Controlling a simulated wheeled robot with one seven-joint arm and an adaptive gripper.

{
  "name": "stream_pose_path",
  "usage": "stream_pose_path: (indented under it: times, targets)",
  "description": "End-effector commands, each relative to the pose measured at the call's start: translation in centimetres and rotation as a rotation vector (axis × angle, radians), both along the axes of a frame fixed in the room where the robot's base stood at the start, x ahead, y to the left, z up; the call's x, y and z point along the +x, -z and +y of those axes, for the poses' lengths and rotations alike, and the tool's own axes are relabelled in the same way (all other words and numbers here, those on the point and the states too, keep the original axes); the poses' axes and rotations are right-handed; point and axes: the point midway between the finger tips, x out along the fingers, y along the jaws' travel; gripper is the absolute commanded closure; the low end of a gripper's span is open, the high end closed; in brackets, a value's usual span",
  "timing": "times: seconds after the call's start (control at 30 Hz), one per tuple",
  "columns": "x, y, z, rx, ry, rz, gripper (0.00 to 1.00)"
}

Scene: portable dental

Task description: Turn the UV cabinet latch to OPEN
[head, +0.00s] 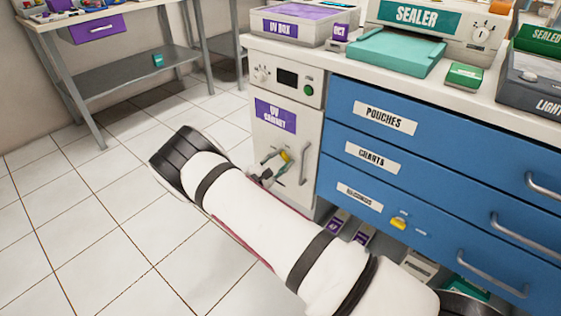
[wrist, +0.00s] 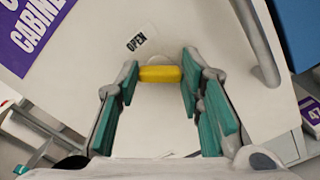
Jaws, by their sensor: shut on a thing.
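The UV cabinet (head: 262,142) is a pale door with a purple label, left of the blue drawers. Its yellow latch (head: 284,156) is partly hidden by my gripper (head: 273,160). In the wrist view the yellow latch bar (wrist: 160,73) lies crosswise between the teal finger pads of my gripper (wrist: 160,75), which is shut on it, one pad at each end. A round pale mount sits just behind the bar. A small OPEN label (wrist: 136,41) is on the door just beyond the bar, up and to the left.
A vertical grey handle (head: 305,163) stands out from the cabinet door right of the latch. Blue drawers (head: 430,150) with bar handles are at the right. Labelled boxes (head: 362,234) sit low beneath them. The tiled floor (head: 75,215) at the left is clear.

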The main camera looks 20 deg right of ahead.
Motion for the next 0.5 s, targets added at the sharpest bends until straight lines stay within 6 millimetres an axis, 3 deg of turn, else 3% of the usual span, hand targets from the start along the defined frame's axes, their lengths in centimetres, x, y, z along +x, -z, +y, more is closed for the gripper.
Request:
stream_pose_path:
  times: [0.5]
  targets:
    - [-0.16,0.31,-0.03,0.285,-0.001,-0.391,0.93]
